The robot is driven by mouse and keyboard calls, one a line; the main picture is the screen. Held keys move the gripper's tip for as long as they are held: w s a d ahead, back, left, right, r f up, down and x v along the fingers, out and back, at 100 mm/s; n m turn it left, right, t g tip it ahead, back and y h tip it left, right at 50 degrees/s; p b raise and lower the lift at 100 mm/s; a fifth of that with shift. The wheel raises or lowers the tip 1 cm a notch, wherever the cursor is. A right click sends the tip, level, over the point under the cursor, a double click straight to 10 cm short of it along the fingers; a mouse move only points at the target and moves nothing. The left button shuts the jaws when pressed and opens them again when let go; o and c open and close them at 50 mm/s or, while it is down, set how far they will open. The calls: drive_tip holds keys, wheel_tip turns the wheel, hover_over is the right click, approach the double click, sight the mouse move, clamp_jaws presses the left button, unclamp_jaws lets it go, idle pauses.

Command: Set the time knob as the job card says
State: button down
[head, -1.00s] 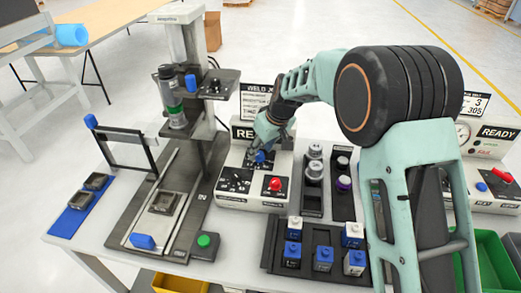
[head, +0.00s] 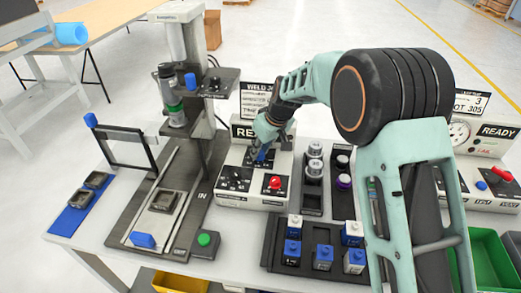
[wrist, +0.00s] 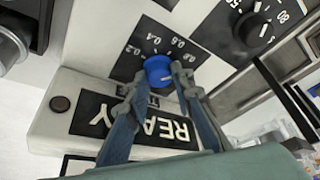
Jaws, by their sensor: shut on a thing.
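The time knob is a blue knob (wrist: 158,70) on a black dial plate with white numbers around it. It sits above the READY display (wrist: 135,122) in the wrist view. My gripper (wrist: 162,84) is shut on the knob, a finger at each side. In the head view my gripper (head: 264,140) reaches down to the blue knob (head: 262,155) on the white control box (head: 235,199). The knob's pointer is hard to make out. The job card (head: 258,103) stands behind the box, partly hidden by my arm; its small text is unreadable.
A black knob (wrist: 255,28) with its own scale is beside the time dial. A red button (head: 275,182) is on the box's front right. A press stand (head: 190,70) rises to the left. Metal cylinders (head: 314,160) stand close on the right, with blue-topped blocks (head: 323,256) in front.

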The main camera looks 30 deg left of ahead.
drive_tip(key=shift+f+n+b, duration=0.1)
drive_tip(key=shift+n+b, duration=0.2)
drive_tip(key=shift+b, duration=0.05)
drive_tip(key=shift+w+n+g+b, duration=0.15)
drive_tip(key=shift+n+g+b, duration=0.25)
drive_tip(key=shift+n+b, duration=0.45)
drive_tip(key=shift+w+n+g+p, duration=0.15)
drive_tip(key=shift+n+g, duration=0.35)
drive_tip(key=shift+n, duration=0.9)
drive_tip(key=shift+s+n+g+p, duration=0.15)
drive_tip(key=shift+n+g, duration=0.35)
drive_tip(key=shift+n, duration=0.85)
drive_tip(key=shift+w, duration=0.1)
drive_tip(key=c, duration=1.7)
unclamp_jaws()
drive_tip(key=shift+r, duration=0.2)
drive_tip(key=v, duration=1.2)
drive_tip(key=shift+d+f, duration=0.15)
drive_tip(key=shift+d, duration=0.1)
